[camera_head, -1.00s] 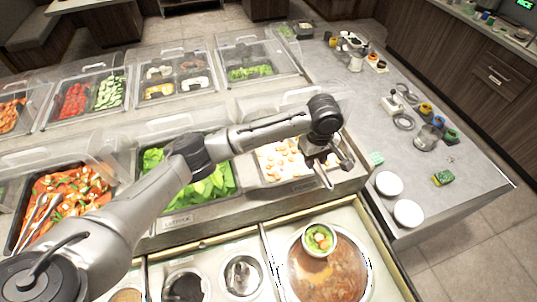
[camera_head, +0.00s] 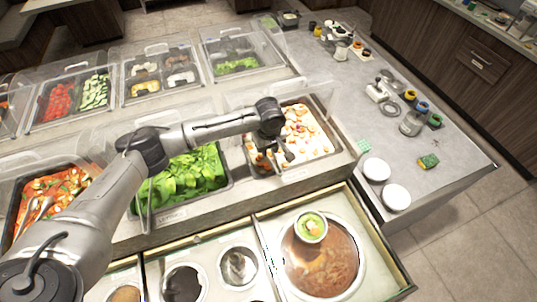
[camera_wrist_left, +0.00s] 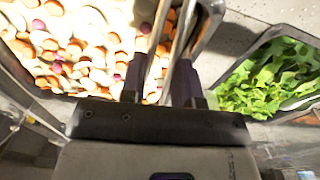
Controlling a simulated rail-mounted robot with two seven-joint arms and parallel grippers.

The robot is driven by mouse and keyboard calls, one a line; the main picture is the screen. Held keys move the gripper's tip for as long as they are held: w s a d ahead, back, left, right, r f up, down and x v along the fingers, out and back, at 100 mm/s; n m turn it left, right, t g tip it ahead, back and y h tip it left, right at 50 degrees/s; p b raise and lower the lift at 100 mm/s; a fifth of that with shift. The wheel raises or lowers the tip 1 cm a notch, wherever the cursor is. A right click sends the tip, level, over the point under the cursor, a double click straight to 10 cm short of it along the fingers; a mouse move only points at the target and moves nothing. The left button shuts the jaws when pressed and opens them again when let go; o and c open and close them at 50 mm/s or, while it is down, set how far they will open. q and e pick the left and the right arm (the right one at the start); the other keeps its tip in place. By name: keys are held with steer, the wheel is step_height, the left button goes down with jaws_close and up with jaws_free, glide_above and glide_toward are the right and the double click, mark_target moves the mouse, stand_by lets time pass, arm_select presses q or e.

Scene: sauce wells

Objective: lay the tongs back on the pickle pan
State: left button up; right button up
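The pickle pan (camera_head: 327,152) holds white, orange and purple pieces and sits in the front row of the counter, right of the lettuce pan. My left gripper (camera_head: 281,150) is over the left front part of this pan. In the left wrist view the gripper (camera_wrist_left: 160,82) has the metal arms of the tongs (camera_wrist_left: 157,50) between its fingers and is shut on them. The tongs reach out over the pickle pieces near the pan's rim. Their far ends are cut off there, and whether they touch the food cannot be told. My right gripper is not in view.
The lettuce pan (camera_head: 226,183) lies just left of the pickle pan, and clear covers (camera_head: 262,98) stand behind. White plates (camera_head: 376,168) are on the grey counter at right.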

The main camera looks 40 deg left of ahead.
arm_select(q)
step_height(320, 180, down, 4)
steer(key=shift+r, duration=0.15)
stand_by(0.3)
steer(key=shift+f+p, duration=0.35)
steer(key=shift+f, duration=0.05)
steer(key=shift+f, duration=0.35)
steer(key=o, duration=0.6)
steer(key=shift+c, duration=0.2)
